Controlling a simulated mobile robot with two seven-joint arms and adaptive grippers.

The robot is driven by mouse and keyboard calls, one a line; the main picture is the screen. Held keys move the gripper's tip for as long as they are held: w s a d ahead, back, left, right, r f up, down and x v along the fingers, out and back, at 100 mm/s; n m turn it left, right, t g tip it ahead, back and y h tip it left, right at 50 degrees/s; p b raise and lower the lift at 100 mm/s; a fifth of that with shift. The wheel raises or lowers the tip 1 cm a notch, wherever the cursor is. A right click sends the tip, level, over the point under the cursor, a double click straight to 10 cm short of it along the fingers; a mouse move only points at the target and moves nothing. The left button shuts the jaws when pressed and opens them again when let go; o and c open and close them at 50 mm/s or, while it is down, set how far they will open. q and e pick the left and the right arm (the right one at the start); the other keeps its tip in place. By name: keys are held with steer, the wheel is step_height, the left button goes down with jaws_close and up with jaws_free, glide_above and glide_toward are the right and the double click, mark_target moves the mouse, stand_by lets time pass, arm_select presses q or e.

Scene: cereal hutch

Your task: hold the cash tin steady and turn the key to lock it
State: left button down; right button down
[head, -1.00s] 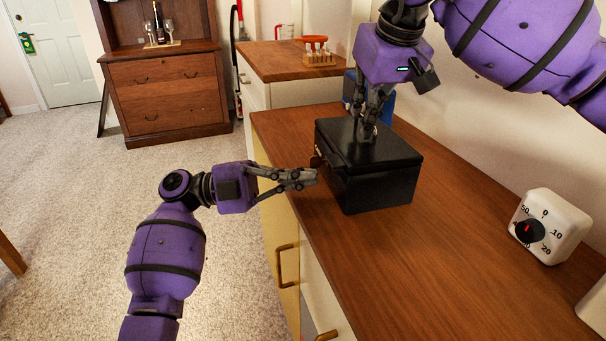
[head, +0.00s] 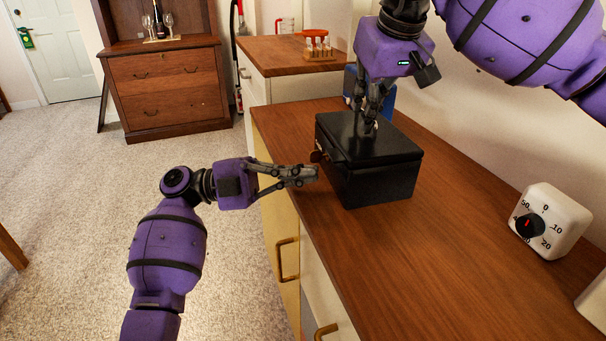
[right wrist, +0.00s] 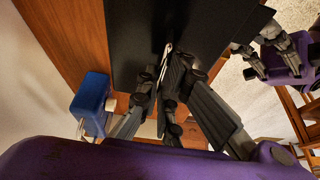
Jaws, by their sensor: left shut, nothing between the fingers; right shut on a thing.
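The black cash tin (head: 380,182) stands closed on the wooden counter, and its dark lid also fills the top of the right wrist view (right wrist: 215,25). The small brass-coloured key (head: 316,156) sticks out from the tin's left side, where the lock is. My left gripper (head: 316,174) is shut and empty, its tips just below and very close to the key; I cannot tell whether they touch it. It also shows in the right wrist view (right wrist: 257,60). My right gripper (head: 370,122) points down at the lid and is shut on the tin's handle, a thin light piece (right wrist: 168,47) mostly hidden by the fingers.
A white dial timer (head: 560,222) stands on the counter (head: 440,275) at the right. A blue object (head: 349,82) is behind the tin, also in the right wrist view (right wrist: 90,102). The counter in front of the tin is clear.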

arm_select(q)
steer(key=s, duration=0.4)
steer(key=shift+s+d, duration=0.1)
steer(key=shift+d, duration=0.2)
steer(key=w+a, duration=0.2)
steer(key=a, duration=0.7)
steer(key=shift+a, duration=0.4)
arm_select(e)
steer(key=c, duration=1.9)
jaws_free()
steer(key=shift+o, duration=0.2)
